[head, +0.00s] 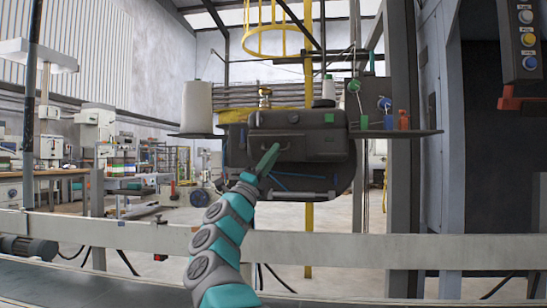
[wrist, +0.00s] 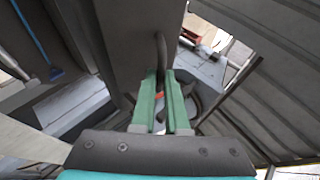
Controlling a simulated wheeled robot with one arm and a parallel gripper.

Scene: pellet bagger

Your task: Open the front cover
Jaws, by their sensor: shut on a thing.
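A dark machine head (head: 335,140) hangs in the middle of the head view, above the rail. Its dark front cover (head: 310,148) faces me and carries a thin curved handle (head: 290,146). My gripper (head: 272,152) reaches up from below to the cover's left part, at the handle. In the wrist view, the green fingers of my gripper (wrist: 160,78) are closed around the dark curved handle (wrist: 161,48), in front of a grey panel (wrist: 135,40). The fingers hide part of the handle. I cannot tell how far the cover stands from the machine body.
A white thread cone (head: 197,107) stands on a left shelf. Small blue, green and red items (head: 403,120) stand on a right shelf (head: 400,134). A long grey rail (head: 330,248) crosses in front. A button panel (head: 526,40) and dark cabinet are at right.

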